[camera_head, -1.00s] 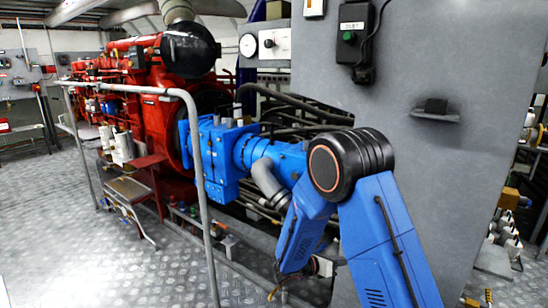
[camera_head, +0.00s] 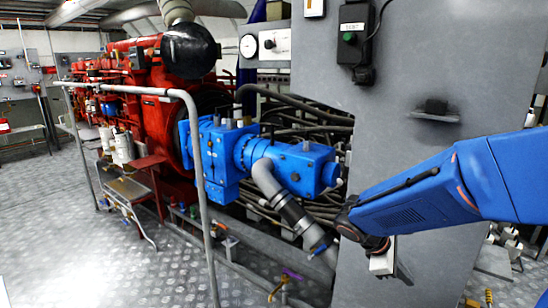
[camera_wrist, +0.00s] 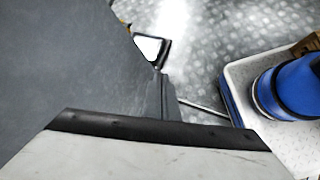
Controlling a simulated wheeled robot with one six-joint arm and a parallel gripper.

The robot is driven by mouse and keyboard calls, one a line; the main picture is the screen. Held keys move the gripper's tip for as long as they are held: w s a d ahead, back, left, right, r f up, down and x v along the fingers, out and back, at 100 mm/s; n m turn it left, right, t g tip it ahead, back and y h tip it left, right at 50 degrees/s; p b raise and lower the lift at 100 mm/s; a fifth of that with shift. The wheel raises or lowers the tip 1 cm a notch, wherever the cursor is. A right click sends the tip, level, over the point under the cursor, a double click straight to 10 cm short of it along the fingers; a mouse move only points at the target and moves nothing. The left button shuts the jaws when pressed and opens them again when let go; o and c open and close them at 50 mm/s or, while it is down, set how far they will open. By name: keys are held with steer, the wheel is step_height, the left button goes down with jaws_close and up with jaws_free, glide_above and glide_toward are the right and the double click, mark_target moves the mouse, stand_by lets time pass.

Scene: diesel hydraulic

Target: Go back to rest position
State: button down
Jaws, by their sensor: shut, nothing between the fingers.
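My gripper (camera_head: 383,262) is at the end of my blue arm, in front of the lower part of the grey cabinet (camera_head: 430,70) in the head view. It is small there and partly hidden by my wrist. In the wrist view the dark-edged pale end of my gripper (camera_wrist: 155,132) fills the bottom of the picture. It is shut and holds nothing. My arm now reaches in from the right edge of the head view and slopes down to the left.
A red diesel engine (camera_head: 150,90) and a blue hydraulic unit (camera_head: 213,150) stand left of the cabinet. A grey handrail (camera_head: 201,180) stands before them. The dark handle (camera_head: 436,108) on the cabinet is just above my arm. Open metal floor (camera_head: 70,220) lies at left.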

steer(key=s+a+r+m+t+y, duration=0.2)
steer(key=s+a+r+m+y, duration=0.1)
steer(key=s+m, duration=0.3)
steer(key=s+a+r+m+t+y, duration=0.2)
steer(key=s+a+r+m+y, duration=0.1)
steer(key=s, duration=0.8)
steer(key=shift+s+a+r+m+t+y, duration=0.15)
steer(key=shift+a+r+m+t+y, duration=0.25)
steer(key=shift+m+y, duration=1)
steer(key=shift+d+r+m+h, duration=0.1)
steer(key=shift+m+h, duration=0.2)
